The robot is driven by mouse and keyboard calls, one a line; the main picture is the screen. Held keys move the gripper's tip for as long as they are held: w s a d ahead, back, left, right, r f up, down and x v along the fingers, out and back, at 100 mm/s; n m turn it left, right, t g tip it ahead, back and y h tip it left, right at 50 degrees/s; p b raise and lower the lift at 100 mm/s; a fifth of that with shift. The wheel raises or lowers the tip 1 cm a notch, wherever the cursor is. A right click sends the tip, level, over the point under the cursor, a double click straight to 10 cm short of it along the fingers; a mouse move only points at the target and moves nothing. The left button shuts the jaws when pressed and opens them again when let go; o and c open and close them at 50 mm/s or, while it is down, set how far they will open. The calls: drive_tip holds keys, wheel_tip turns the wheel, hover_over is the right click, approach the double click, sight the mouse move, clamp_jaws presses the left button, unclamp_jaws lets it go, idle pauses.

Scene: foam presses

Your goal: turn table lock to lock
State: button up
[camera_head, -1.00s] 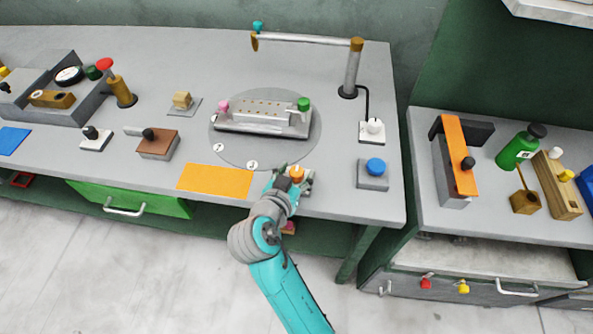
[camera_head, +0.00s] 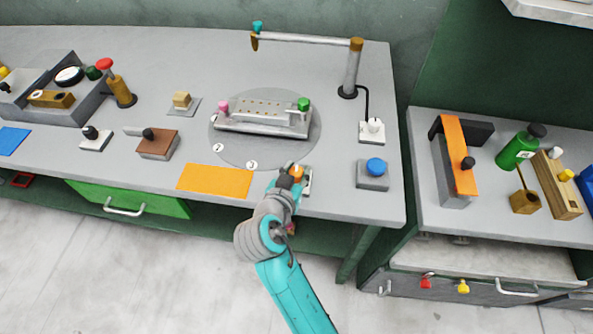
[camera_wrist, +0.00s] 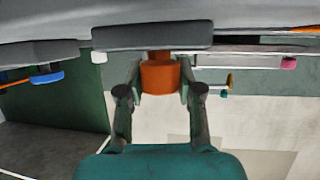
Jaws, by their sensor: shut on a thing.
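The turntable (camera_head: 235,150) is a round grey disc set in the workbench top, carrying a metal fixture (camera_head: 262,121) with a pink knob and a green knob. The table lock (camera_head: 297,171) has an orange knob and sits at the bench's front edge, just below the disc. My gripper (camera_head: 289,180) is at this lock. In the wrist view, my gripper (camera_wrist: 160,88) has a finger on each side of the orange knob (camera_wrist: 160,77) and is shut on it. The contact at the fingertips is small in the head view.
An orange mat (camera_head: 215,181) lies left of the lock. A blue button box (camera_head: 373,173) stands to its right. A lamp post (camera_head: 351,70) rises behind the disc's right side. A brown block with a black knob (camera_head: 157,145) is farther left.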

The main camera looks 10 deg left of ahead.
drive_tip(key=n+y, duration=0.5)
drive_tip(key=y, duration=0.1)
drive_tip(key=shift+d+n+y, duration=0.15)
drive_tip(key=shift+n+y, duration=0.15)
drive_tip(key=shift+n+g+y, duration=1.3)
drive_tip(key=shift+n+y, duration=0.8)
drive_tip(key=shift+y, duration=0.1)
drive_tip(key=shift+g, duration=0.3)
drive_tip(key=o, duration=1.2)
drive_tip(key=v, duration=1.2)
drive_tip(key=shift+f, duration=0.15)
